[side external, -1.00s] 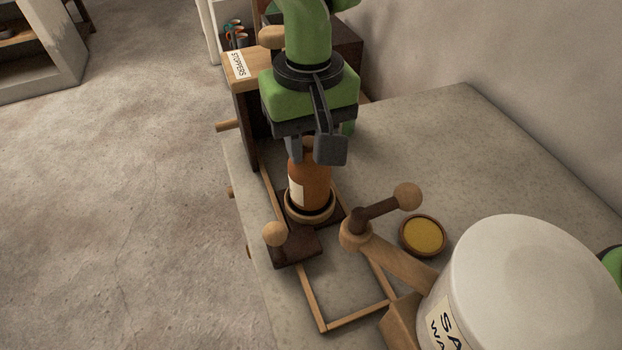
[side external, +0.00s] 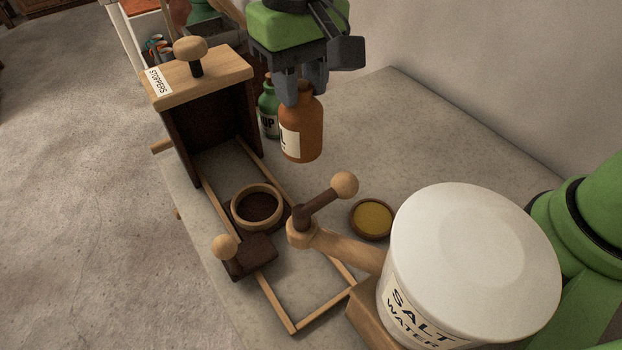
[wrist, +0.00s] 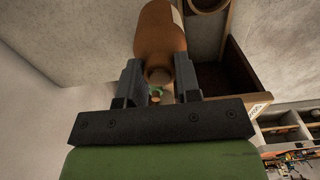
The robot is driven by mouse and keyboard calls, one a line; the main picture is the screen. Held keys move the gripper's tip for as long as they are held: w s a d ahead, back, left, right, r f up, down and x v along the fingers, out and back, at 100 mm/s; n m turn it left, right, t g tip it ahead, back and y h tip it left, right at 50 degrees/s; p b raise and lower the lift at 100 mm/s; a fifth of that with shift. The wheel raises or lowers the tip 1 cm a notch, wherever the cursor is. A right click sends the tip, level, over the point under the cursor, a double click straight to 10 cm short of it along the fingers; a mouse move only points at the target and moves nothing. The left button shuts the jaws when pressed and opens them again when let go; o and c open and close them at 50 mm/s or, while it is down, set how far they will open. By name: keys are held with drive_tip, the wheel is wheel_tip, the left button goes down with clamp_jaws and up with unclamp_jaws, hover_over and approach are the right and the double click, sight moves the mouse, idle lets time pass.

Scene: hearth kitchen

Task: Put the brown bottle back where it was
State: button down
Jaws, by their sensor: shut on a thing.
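The brown bottle (side external: 302,128) has a cream label and hangs upright in my gripper (side external: 301,92), which is shut on its neck. In the side view it appears above the grey counter, to the right of the wooden rails. The wrist view also shows the bottle (wrist: 160,35) between the fingers of my gripper (wrist: 160,85). A round wooden ring holder (side external: 237,207) with a dark inside stands empty between the rails.
A green bottle (side external: 268,108) stands behind the brown one. A wooden box labelled STOPPERS (side external: 200,75) is at left. A crank handle (side external: 325,205), a dish of yellow stuff (side external: 371,219) and a white SALT WATER tub (side external: 470,260) are nearer. Bare counter (side external: 420,130) lies to the right.

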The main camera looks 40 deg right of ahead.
drive_tip(key=d+f, duration=0.3)
drive_tip(key=f, duration=0.5)
drive_tip(key=shift+s+f, duration=0.35)
drive_tip(key=shift+f, duration=0.05)
drive_tip(key=shift+d+f, duration=0.1)
drive_tip(key=c, duration=0.8)
unclamp_jaws()
drive_tip(key=shift+f, duration=0.1)
drive_tip(key=shift+d+r, duration=0.1)
drive_tip(key=shift+r, duration=6.2)
